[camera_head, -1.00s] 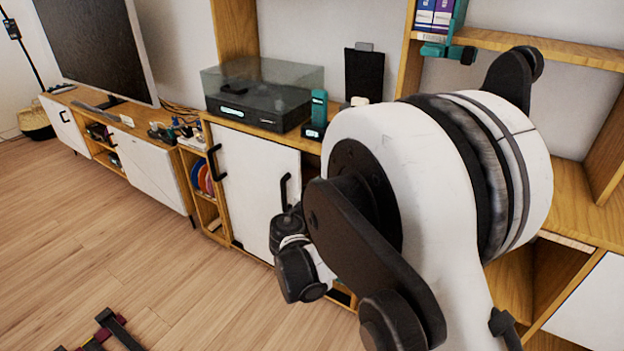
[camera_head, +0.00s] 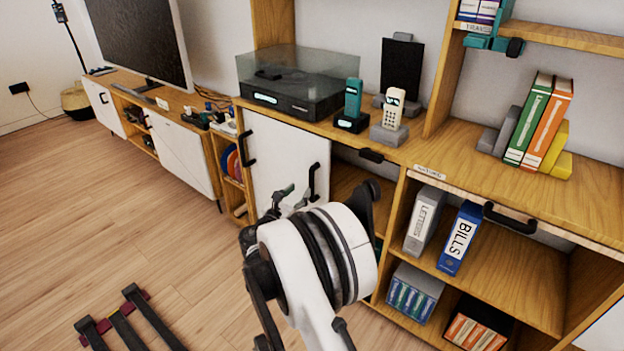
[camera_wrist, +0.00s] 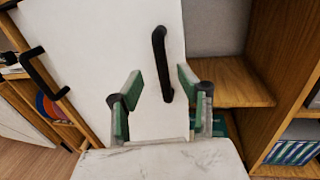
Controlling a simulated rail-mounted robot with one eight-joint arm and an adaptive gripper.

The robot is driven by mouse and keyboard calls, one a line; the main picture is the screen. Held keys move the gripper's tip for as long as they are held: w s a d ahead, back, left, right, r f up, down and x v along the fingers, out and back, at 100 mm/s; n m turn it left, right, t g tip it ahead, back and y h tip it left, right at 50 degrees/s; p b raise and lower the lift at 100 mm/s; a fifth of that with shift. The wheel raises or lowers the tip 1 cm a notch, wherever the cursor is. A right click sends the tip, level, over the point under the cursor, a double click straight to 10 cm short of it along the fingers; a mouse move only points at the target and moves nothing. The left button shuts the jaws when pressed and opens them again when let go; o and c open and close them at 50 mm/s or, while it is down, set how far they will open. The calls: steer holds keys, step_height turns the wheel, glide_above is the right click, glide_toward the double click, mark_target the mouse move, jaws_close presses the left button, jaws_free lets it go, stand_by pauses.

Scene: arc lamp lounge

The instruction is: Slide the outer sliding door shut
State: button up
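The white sliding door (camera_head: 285,150) covers the left part of the middle cabinet; the bay to its right is open. It has a black handle (camera_head: 313,182) near its right edge, and another black handle (camera_head: 247,148) shows at the left. I cannot tell whether these are one panel or two overlapping ones. My gripper (camera_head: 290,197) is low in front of the door, partly hidden by my arm. In the wrist view my gripper (camera_wrist: 160,80) is open and empty, its green-padded fingers on either side of the right handle (camera_wrist: 161,60). Contact is not clear.
The open bay shows a wooden shelf (camera_wrist: 230,85) and an upright divider (camera_wrist: 285,60). A turntable (camera_head: 300,85) and phones (camera_head: 393,105) stand on top. Binders (camera_head: 460,238) fill shelves at right. A dark slatted object (camera_head: 130,320) lies on the otherwise clear floor.

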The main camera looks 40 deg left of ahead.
mark_target(310, 178)
steer(key=b+x, duration=0.2)
steer(key=x, duration=0.7)
steer(key=shift+w, duration=0.35)
steer(key=shift+c, duration=0.5)
jaws_close()
